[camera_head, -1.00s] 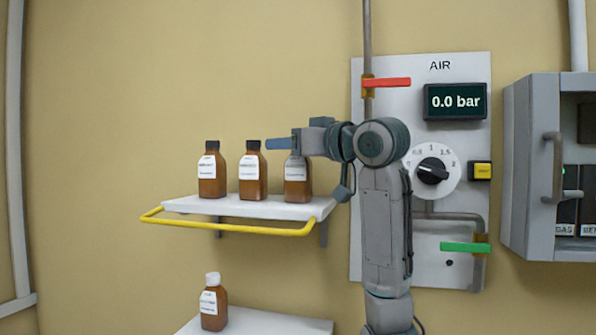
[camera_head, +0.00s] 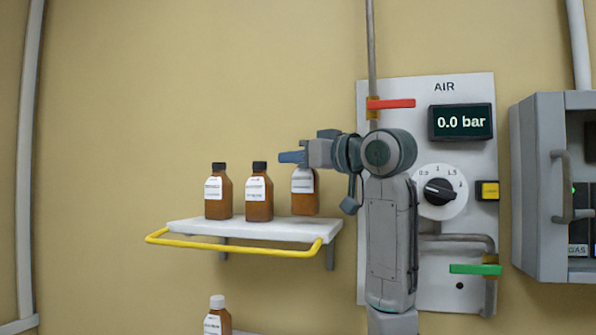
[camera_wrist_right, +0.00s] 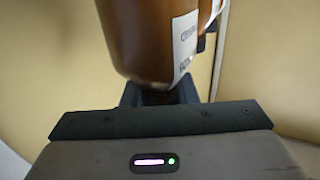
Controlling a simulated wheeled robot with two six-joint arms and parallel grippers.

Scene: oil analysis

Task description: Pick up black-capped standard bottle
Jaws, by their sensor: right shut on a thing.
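My right gripper (camera_head: 294,157) is shut on the rightmost brown bottle (camera_head: 305,204) at its top, over the upper shelf. The bottle is upright with a white label, and its base appears slightly above the shelf. The gripper hides its cap, so the cap's colour cannot be seen. In the right wrist view the brown bottle (camera_wrist_right: 150,40) fills the top middle, its label facing right. Two more brown bottles with black caps, a left one (camera_head: 218,192) and a middle one (camera_head: 259,192), stand on the shelf to the left. My left gripper is not in view.
The white upper shelf (camera_head: 195,228) has a yellow front rail (camera_head: 240,249). Below, a white-capped brown bottle (camera_head: 217,318) stands at the lower shelf. Right of the bottles are the AIR panel (camera_head: 405,90) with a dial and levers, and a grey cabinet (camera_head: 537,190).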

